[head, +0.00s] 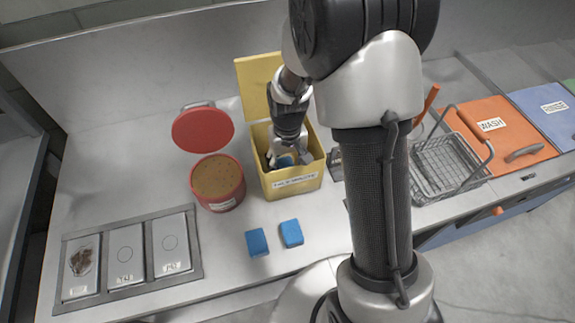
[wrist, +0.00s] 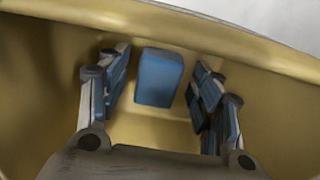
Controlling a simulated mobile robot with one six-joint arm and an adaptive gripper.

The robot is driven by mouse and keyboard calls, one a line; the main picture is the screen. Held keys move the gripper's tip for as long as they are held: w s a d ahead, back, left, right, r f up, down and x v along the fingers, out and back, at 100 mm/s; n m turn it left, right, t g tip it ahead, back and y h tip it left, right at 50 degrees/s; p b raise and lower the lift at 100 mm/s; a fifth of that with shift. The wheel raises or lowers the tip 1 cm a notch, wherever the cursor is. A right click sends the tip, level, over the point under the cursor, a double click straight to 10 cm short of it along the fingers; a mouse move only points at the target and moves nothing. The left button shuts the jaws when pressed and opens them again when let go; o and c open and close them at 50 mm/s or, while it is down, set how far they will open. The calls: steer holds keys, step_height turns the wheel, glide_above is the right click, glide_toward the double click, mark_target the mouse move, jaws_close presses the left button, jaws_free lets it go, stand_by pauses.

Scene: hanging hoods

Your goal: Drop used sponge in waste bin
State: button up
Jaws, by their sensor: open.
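A yellow bin (head: 291,184) with a raised yellow lid (head: 254,88) stands on the counter; I cannot read its front label surely. My gripper (head: 288,157) reaches down into this bin. In the wrist view my gripper (wrist: 160,72) is open, with its fingers apart inside the yellow walls (wrist: 45,75). A blue sponge (wrist: 158,78) shows between the fingers, with a gap on each side; I cannot tell whether it rests on the bin's floor. Two more blue sponges, a left one (head: 257,242) and a right one (head: 291,233), lie on the counter in front of the bin.
A red round tub (head: 225,200) with brown contents and a raised red lid (head: 203,130) stands left of the bin. Covered inset pans (head: 127,255) are at front left. A wire basket (head: 447,167) and orange "WASH" cover (head: 497,128) are right, beyond my arm.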

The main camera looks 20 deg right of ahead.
steer(key=s+r+t+p, duration=0.15)
steer(key=s+r, duration=0.25)
steer(key=r, duration=0.8)
steer(key=s+r+t+p, duration=0.1)
steer(key=s+r+p, duration=0.15)
steer(key=r, duration=0.95)
steer(key=s+r+t, duration=0.1)
steer(key=s+r, duration=0.1)
steer(key=s, duration=0.5)
steer(key=s+r+t, duration=0.1)
steer(key=s+r, duration=0.2)
steer(key=s, duration=0.4)
steer(key=shift+c, duration=0.3)
